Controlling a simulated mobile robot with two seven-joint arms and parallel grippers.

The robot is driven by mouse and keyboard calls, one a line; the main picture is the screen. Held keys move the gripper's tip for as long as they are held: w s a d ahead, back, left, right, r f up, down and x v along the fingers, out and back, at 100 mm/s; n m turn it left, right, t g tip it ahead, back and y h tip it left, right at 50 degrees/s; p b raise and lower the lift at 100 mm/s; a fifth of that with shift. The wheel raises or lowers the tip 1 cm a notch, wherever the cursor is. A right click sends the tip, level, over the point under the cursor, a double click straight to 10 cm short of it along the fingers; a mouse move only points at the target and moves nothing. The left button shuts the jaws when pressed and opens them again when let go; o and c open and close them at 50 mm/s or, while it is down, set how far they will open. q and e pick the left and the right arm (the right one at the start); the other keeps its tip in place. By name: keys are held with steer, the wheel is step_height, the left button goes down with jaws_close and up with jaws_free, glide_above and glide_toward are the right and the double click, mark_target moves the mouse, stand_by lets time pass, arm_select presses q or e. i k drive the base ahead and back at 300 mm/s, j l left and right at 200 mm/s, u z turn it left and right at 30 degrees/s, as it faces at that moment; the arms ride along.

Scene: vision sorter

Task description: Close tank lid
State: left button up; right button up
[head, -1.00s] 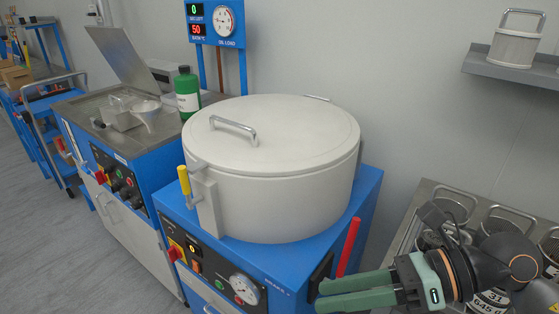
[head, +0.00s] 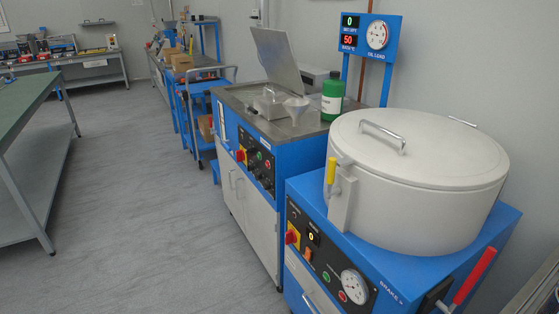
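A blue cabinet with a steel top (head: 240,98) stands in the middle, and a flat grey lid (head: 277,58) is raised upright at its back edge. The tank opening under it is hard to make out. A small metal basket (head: 270,104) and a funnel-shaped vessel (head: 296,106) are on the steel top. To the right, a large round white drum (head: 410,218) has its white lid (head: 420,148) down, with a metal handle (head: 383,136) on top. Neither of my grippers is in view.
A green bottle (head: 332,97) stands at the cabinet's right rear. A yellow-gripped latch (head: 331,171) and a red lever (head: 474,276) stick out by the drum. Grey floor (head: 150,220) is open to the left, before a green-topped table (head: 30,95).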

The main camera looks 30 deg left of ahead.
mark_target(274, 47)
steer(key=i+j+u, duration=0.1)
steer(key=i+j, duration=0.25)
steer(key=j, duration=0.25)
steer(key=i+j+u, duration=0.1)
steer(key=i+j, duration=0.25)
steer(key=j, duration=0.2)
steer(key=i+j+u, duration=0.15)
steer(key=i+j, duration=0.25)
steer(key=j, duration=0.15)
